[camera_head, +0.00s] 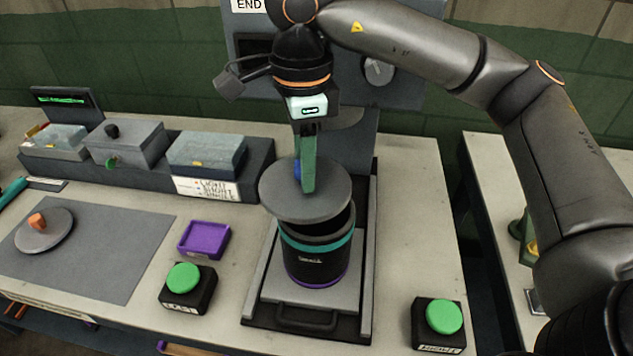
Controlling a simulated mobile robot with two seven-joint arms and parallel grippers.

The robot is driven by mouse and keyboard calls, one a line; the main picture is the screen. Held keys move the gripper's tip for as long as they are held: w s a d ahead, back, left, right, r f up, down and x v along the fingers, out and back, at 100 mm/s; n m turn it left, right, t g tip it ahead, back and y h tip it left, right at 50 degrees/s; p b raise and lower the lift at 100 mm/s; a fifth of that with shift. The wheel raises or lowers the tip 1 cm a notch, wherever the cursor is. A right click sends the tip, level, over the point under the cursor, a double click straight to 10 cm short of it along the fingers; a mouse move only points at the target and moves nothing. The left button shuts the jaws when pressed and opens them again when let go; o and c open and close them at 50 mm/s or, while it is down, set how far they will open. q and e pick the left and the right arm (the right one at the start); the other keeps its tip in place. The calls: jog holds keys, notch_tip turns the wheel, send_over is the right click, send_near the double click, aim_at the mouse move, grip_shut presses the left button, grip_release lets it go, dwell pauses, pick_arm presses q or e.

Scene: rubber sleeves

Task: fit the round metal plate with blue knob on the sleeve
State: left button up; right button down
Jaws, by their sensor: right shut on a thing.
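The round grey metal plate (325,205) is above the black sleeve (318,266) in the middle of the view. Its blue knob (297,170) shows only as a sliver beside my gripper finger. My right gripper (305,176) comes down from above and is shut on the knob. The sleeve has a teal band near its top and a purple ring at its base, and it stands upright on a grey sliding base (270,291). The plate hides the sleeve's mouth and looks slightly tilted and off to the left of it; I cannot tell whether they touch. My left gripper is not in view.
Another round plate with an orange knob (45,236) lies on a grey mat (110,262) at left. A purple tray (204,240) and two green-button boxes (187,292) (440,325) stand nearby. Boxes (207,155) line the back left. A tall machine stands behind the sleeve.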

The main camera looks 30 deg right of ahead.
aim_at(316, 176)
jog(key=shift+w+d+f, duration=0.15)
jog(key=shift+d+f, duration=0.3)
jog(key=shift+f, duration=0.1)
jog(key=shift+w+d+f, duration=0.15)
jog(key=shift+d+f, duration=0.3)
jog(key=shift+f, duration=0.05)
jog(key=f, duration=0.3)
jog(key=shift+d+f, duration=0.1)
jog(key=shift+d, duration=0.1)
jog(key=shift+f, duration=0.15)
jog(key=shift+f, duration=0.1)
jog(key=shift+f, duration=0.15)
jog(key=c, duration=0.5)
grip_release()
notch_tip(316, 176, up, 12)
jog(key=shift+r+p, duration=0.25)
jog(key=shift+p, duration=0.1)
